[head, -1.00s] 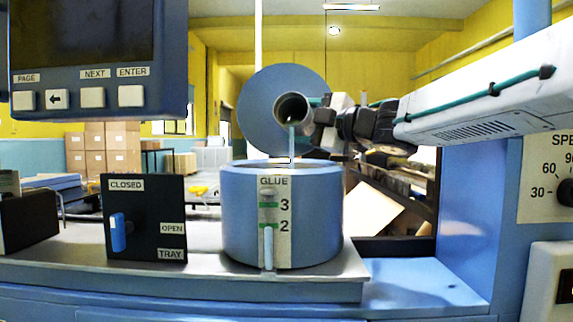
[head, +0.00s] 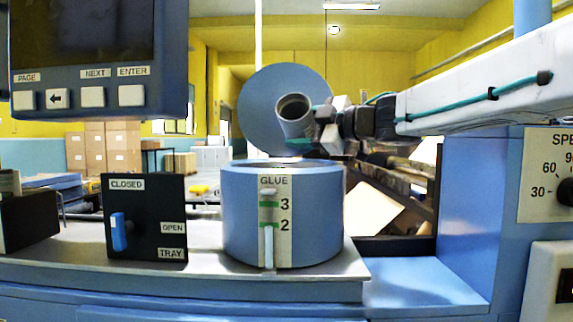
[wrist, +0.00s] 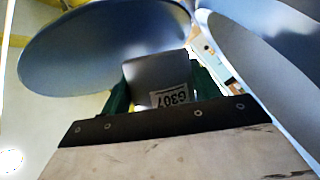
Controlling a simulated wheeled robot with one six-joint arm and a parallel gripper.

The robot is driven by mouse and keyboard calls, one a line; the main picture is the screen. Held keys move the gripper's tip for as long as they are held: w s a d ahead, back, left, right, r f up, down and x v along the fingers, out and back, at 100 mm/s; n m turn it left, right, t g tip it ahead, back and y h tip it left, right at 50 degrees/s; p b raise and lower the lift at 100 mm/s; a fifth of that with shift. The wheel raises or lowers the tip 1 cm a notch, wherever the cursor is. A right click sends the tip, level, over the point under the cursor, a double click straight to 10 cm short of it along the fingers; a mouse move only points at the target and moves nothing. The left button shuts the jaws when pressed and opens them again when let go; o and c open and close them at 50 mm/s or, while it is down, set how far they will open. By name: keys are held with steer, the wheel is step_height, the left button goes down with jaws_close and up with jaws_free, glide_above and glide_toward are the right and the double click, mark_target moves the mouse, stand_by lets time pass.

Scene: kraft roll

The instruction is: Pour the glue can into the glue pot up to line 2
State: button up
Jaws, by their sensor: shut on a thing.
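The glue pot (head: 245,215) is a wide blue cylinder on the machine's ledge. Its front has a sight gauge marked GLUE with green lines at 3 and 2. The pale column in the gauge (head: 268,245) stands at about line 2. The glue can (head: 293,118), a small grey cylinder, is above the pot, with its open mouth facing the head camera and tilted up. No stream shows from it now. My gripper (head: 323,134) is shut on the can from the right. The wrist view shows the can (wrist: 155,75) with a label between green fingers (wrist: 158,92).
A black panel (head: 145,240) with a blue lever, labelled CLOSED, OPEN and TRAY, stands left of the pot. A control screen (head: 85,40) hangs at upper left. A large blue disc (head: 258,85) is behind the can. A blue column (head: 475,210) stands right.

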steer(key=shift+f+m, duration=0.3)
steer(key=shift+m, duration=0.1)
steer(key=shift+r+m+g, duration=0.1)
steer(key=shift+m+g, duration=0.2)
steer(key=shift+g, duration=0.1)
steer(key=shift+s+r+m, duration=0.1)
steer(key=shift+s+m, duration=0.05)
steer(key=shift+m, duration=0.25)
steer(key=shift+r+m+g+h, duration=0.15)
steer(key=shift+m+g+h, duration=0.25)
steer(key=shift+m, duration=0.1)
steer(key=shift+r, duration=0.35)
steer(key=r+m, duration=0.1)
steer(key=r, duration=0.3)
steer(key=w+r+m+g, duration=0.1)
steer(key=r, duration=0.3)
steer(key=w+r+m+g, duration=0.1)
steer(key=r, duration=0.3)
steer(key=shift+w+d+r+m, duration=0.1)
steer(key=shift+w+d+m, duration=0.05)
steer(key=shift+m, duration=0.15)
step_height(320, 180, up, 5)
steer(key=m+g, duration=0.2)
glide_above(303, 115)
steer(key=w, duration=0.1)
steer(key=shift+d+f+p, duration=0.1)
steer(key=shift+f+p, duration=0.1)
steer(key=shift+p, duration=0.1)
steer(key=shift+h, duration=0.3)
